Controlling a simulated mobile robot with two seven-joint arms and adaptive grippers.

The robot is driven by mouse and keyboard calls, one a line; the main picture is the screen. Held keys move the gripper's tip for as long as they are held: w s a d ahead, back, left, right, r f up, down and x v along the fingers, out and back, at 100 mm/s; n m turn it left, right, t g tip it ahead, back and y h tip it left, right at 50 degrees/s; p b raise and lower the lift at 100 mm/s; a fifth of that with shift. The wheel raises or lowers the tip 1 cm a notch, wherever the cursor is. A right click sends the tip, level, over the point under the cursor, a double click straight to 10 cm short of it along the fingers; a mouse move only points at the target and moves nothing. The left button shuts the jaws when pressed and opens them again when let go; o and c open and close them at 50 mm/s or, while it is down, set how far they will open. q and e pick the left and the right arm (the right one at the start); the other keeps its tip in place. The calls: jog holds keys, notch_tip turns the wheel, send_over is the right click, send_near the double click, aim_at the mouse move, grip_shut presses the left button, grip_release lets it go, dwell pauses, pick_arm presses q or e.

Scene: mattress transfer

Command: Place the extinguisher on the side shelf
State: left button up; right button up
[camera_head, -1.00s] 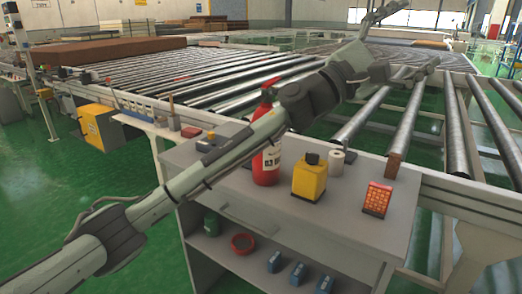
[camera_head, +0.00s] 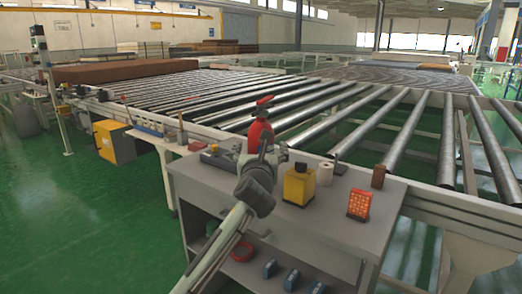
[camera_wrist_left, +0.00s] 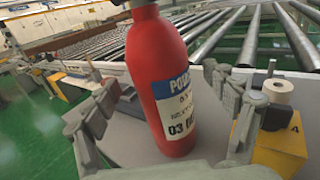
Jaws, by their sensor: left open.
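The red extinguisher (camera_head: 260,132) stands upright on the grey cabinet top (camera_head: 325,222), partly hidden behind my left arm and gripper in the head view. In the left wrist view the extinguisher (camera_wrist_left: 163,80) fills the middle, with a white and blue label. My left gripper (camera_head: 264,155) is open, with one finger on each side of the extinguisher body; the fingers also show in the left wrist view (camera_wrist_left: 165,118). The cabinet's lower shelf (camera_head: 252,275) is below. My right gripper is not in view.
A yellow box-shaped item (camera_head: 298,187), a white roll (camera_head: 325,173), an orange-red block (camera_head: 360,204) and a brown block (camera_head: 378,176) stand to the right. A dark device (camera_head: 218,157) lies to the left. Roller conveyors (camera_head: 400,135) run behind.

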pick_arm(q)
jog(key=w, duration=0.3)
jog(key=shift+w, duration=0.25)
jog(key=c, duration=1.9)
jog(key=shift+d+r, duration=0.1)
jog(key=shift+r, duration=0.2)
grip_shut()
